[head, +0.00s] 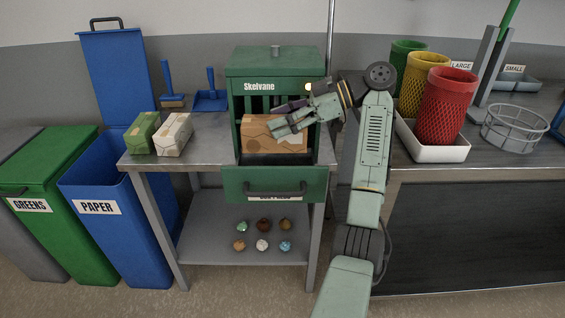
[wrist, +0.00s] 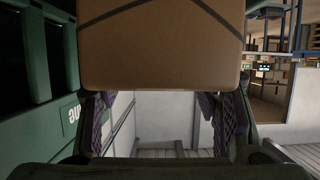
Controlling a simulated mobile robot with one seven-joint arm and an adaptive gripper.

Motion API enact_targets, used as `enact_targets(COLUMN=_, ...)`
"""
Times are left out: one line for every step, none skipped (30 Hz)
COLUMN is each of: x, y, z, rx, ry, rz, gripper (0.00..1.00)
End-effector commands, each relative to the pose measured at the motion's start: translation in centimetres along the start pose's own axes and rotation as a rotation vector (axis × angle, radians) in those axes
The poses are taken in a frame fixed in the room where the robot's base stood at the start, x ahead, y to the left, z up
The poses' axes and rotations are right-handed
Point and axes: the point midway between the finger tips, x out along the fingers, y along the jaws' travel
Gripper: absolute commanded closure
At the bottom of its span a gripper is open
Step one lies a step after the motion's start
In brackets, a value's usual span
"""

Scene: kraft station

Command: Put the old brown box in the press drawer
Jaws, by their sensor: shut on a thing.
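The brown box (head: 276,137) is in the opening of the green press (head: 276,68) labelled Skelvane, above its drawer (head: 272,186). The drawer is pulled out at the front, with a dark handle. My gripper (head: 287,124) is at the upper front of the box and shut on it. In the wrist view the brown box (wrist: 160,45) fills the upper middle, with dark lines across it, and the purple-grey finger pads (wrist: 160,120) show below it on either side. Whether the box touches the drawer floor is hidden by the drawer front.
A green packet (head: 143,132) and a pale packet (head: 174,134) lie on the bench left of the press. Blue PAPER (head: 97,207) and green GREENS (head: 30,205) bins stand further left. Mesh baskets in a white tray (head: 432,150) stand right. Several small balls lie on the lower shelf (head: 215,225).

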Motion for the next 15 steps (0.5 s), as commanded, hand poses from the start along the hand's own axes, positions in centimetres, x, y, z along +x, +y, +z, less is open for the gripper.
enact_targets(x=0.3, y=0.0, z=0.8, rx=0.004, ry=0.002, rz=-0.001, gripper=0.9)
enact_targets(x=0.6, y=0.0, z=1.3, rx=0.006, ry=0.002, rz=-0.002, gripper=0.9)
enact_targets(x=0.8, y=-0.1, z=2.0, rx=0.005, ry=0.003, rz=-0.002, gripper=0.9)
enact_targets(x=1.1, y=0.0, z=2.5, rx=0.005, ry=0.003, rz=-0.002, gripper=0.9)
enact_targets(x=1.3, y=0.0, z=3.0, rx=0.005, ry=0.002, rz=-0.002, gripper=0.9)
enact_targets(x=1.5, y=0.0, z=3.6, rx=0.005, ry=0.002, rz=-0.001, gripper=0.9)
enact_targets(x=1.7, y=0.0, z=4.0, rx=0.004, ry=0.002, rz=-0.001, gripper=0.9)
enact_targets(x=1.9, y=0.0, z=4.4, rx=0.004, ry=0.003, rz=-0.001, gripper=0.9)
enact_targets(x=2.0, y=0.0, z=4.8, rx=0.004, ry=0.002, rz=-0.001, gripper=0.9)
enact_targets(x=2.1, y=0.0, z=5.0, rx=0.003, ry=0.002, rz=0.0, gripper=0.9)
enact_targets(x=2.1, y=0.0, z=5.1, rx=0.002, ry=0.001, rz=0.0, gripper=0.9)
enact_targets(x=2.2, y=0.0, z=5.4, rx=0.002, ry=0.001, rz=0.0, gripper=0.9)
enact_targets(x=2.3, y=0.0, z=5.6, rx=0.003, ry=0.001, rz=0.0, gripper=0.9)
enact_targets(x=2.5, y=0.0, z=5.9, rx=0.004, ry=0.002, rz=-0.001, gripper=0.9)
enact_targets(x=2.6, y=0.0, z=6.3, rx=0.004, ry=0.002, rz=-0.001, gripper=0.9)
